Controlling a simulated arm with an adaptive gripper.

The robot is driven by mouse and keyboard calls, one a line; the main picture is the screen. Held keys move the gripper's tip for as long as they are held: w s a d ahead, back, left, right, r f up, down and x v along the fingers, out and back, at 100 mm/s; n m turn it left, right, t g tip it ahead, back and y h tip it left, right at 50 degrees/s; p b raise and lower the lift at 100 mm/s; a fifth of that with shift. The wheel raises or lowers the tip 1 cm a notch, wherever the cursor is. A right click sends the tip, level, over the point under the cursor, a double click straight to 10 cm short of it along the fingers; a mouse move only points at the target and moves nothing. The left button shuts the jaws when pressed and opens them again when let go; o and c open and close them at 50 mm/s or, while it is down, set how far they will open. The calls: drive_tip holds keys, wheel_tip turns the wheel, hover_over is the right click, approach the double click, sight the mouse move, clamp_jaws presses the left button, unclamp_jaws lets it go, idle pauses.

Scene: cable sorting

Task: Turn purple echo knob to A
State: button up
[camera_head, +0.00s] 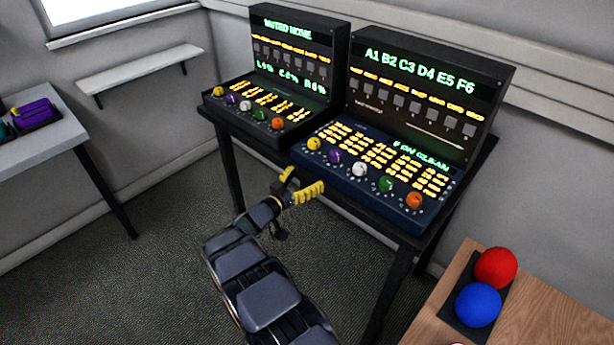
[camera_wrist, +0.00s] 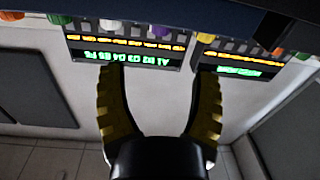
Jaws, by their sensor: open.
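Two dark consoles stand side by side, each with a front row of yellow, purple, white, green and orange knobs. The right console (camera_head: 430,95) has a purple knob (camera_head: 334,156), second from the left. The left console (camera_head: 300,62) also has a purple knob (camera_head: 232,100). I cannot read clearly which one is labelled echo, nor where either points. My gripper (camera_head: 300,184) is open and empty, in front of and below the right console's left end, apart from the knobs. In the wrist view, upside down, the purple knob (camera_wrist: 160,32) shows beyond the open fingers (camera_wrist: 158,72).
The consoles stand on a dark table (camera_head: 385,222). A wooden table (camera_head: 540,310) with a red ball (camera_head: 495,267) and a blue ball (camera_head: 478,304) is at the lower right. A white shelf (camera_head: 140,72) and a side table (camera_head: 45,140) are at left. Floor between is clear.

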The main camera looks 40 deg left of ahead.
sight(333, 156)
drive_tip(key=shift+m+y, duration=0.3)
drive_tip(key=shift+y, duration=0.3)
drive_tip(key=shift+w+a+r, duration=0.1)
drive_tip(key=shift+w, duration=2.9)
drive_tip(key=shift+w+a, duration=0.1)
drive_tip(key=shift+w, duration=2.85)
clamp_jaws()
